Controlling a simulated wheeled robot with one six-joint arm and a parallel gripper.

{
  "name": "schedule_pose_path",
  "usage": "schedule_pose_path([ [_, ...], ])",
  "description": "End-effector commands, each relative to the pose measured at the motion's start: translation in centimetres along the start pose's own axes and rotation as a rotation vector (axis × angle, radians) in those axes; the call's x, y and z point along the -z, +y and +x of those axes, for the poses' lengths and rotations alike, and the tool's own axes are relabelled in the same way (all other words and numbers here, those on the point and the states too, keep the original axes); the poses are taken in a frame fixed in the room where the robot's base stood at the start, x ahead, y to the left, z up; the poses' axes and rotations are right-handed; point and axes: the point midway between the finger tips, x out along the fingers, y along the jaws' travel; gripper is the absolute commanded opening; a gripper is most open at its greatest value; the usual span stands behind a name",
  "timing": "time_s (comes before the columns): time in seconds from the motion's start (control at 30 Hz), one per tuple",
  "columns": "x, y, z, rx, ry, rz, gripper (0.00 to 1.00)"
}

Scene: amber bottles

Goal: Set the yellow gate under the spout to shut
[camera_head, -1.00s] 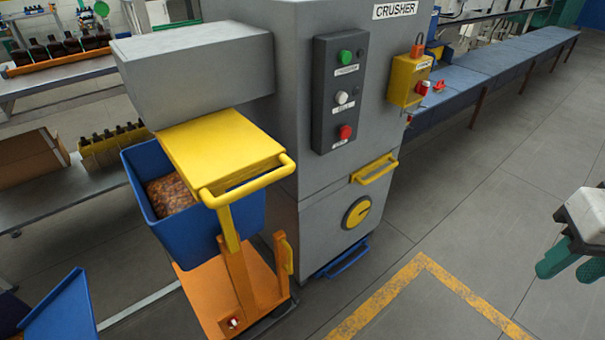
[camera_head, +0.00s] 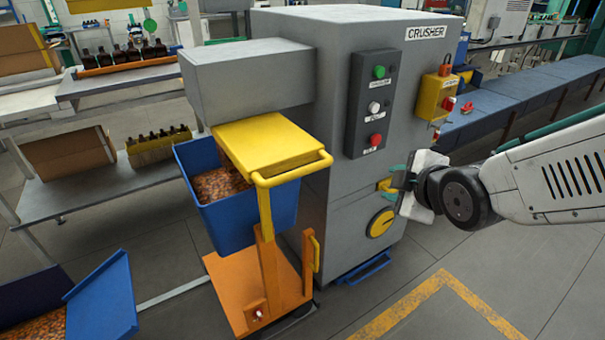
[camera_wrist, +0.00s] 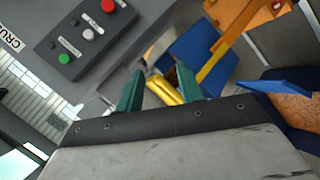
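The yellow gate (camera_head: 265,142) is a flat slab below the grey spout box (camera_head: 247,75). It sticks out toward the front, with a bar handle (camera_head: 292,170) at its front edge. Under it stands a blue bin (camera_head: 250,222) with amber shards. My gripper (camera_head: 393,180) is to the right of the gate, in front of the crusher's face, and apart from the gate. In the wrist view my gripper (camera_wrist: 158,88) has its two green fingers spread with nothing held. A yellow part, seemingly the gate (camera_wrist: 163,90), shows beyond and between them, partly hidden.
The crusher (camera_head: 340,60) carries a button panel (camera_head: 375,105) and a yellow switch box (camera_head: 437,97). An orange cart (camera_head: 262,285) stands below the gate. Another blue bin (camera_head: 100,300) is at lower left. Floor right of the yellow marking is clear.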

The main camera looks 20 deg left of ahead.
Motion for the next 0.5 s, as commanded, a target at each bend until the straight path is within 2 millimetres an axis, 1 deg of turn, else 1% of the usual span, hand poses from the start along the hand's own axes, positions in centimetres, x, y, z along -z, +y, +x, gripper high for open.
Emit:
schedule_pose_path([
  [0.03,2.5,-1.1,1.9,-0.029,0.074,-0.11,0.37],
  [0.1,5.7,-2.0,3.4,-0.098,0.168,-0.252,0.37],
  [0.2,9.4,-3.3,4.7,-0.188,0.271,-0.403,0.37],
  [0.3,11.7,-4.4,5.2,-0.256,0.337,-0.497,0.37],
  [0.33,12.2,-4.5,5.2,-0.272,0.35,-0.515,0.37],
  [0.5,13.6,-4.8,6.0,-0.312,0.379,-0.558,0.37],
])
